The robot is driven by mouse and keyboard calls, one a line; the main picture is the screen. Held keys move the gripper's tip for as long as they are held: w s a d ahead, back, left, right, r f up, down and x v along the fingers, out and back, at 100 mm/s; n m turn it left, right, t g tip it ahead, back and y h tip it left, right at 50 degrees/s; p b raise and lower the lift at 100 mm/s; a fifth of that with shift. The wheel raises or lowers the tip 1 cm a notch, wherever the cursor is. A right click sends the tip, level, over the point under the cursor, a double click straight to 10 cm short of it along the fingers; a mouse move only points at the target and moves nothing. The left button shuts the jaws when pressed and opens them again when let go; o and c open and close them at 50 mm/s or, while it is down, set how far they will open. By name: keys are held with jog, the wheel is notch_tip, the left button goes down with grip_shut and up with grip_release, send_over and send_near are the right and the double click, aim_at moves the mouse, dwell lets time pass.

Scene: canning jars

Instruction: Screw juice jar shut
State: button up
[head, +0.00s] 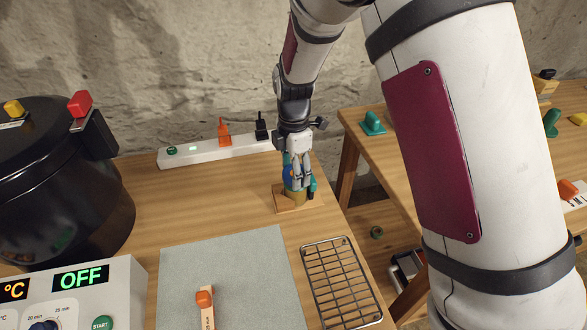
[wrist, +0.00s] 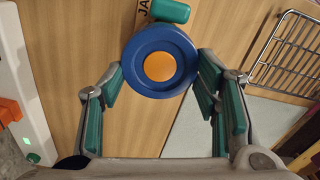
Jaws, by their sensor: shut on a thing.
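The juice jar (head: 296,198) stands upright on a small wooden board (head: 281,207) near the table's right edge. Most of its body is hidden by my gripper. Its blue lid with an orange centre (wrist: 158,67) shows from above in the wrist view. My gripper (head: 299,184) points down over the jar, its teal finger pads closed on the lid's two sides. A teal block (wrist: 168,11) on the board, partly lettered "JA", sits beside the lid. Whether the lid is fully seated cannot be told.
A black pot (head: 60,185) and a control box reading OFF (head: 90,290) stand at left. A white power strip (head: 205,151) lies behind. A grey mat (head: 235,265) and a wire rack (head: 341,283) lie in front. A second table (head: 400,140) stands at right across a gap.

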jog(key=m, duration=0.4)
jog(key=shift+w+m+p, duration=0.1)
jog(key=shift+m+p, duration=0.2)
jog(key=shift+p, duration=0.05)
jog(key=shift+c, duration=0.2)
jog(key=m, duration=0.4)
jog(key=shift+w+m+p, duration=0.15)
jog(key=shift+m+p, duration=0.15)
jog(key=shift+p, duration=0.1)
jog(key=shift+m, duration=0.7)
jog(key=m, duration=0.3)
jog(key=shift+w+d+p, duration=0.1)
jog(key=shift+p, duration=0.3)
jog(key=shift+m, duration=1)
jog(key=shift+w+m+p, duration=0.15)
jog(key=shift+m+p, duration=0.25)
jog(key=shift+m, duration=1)
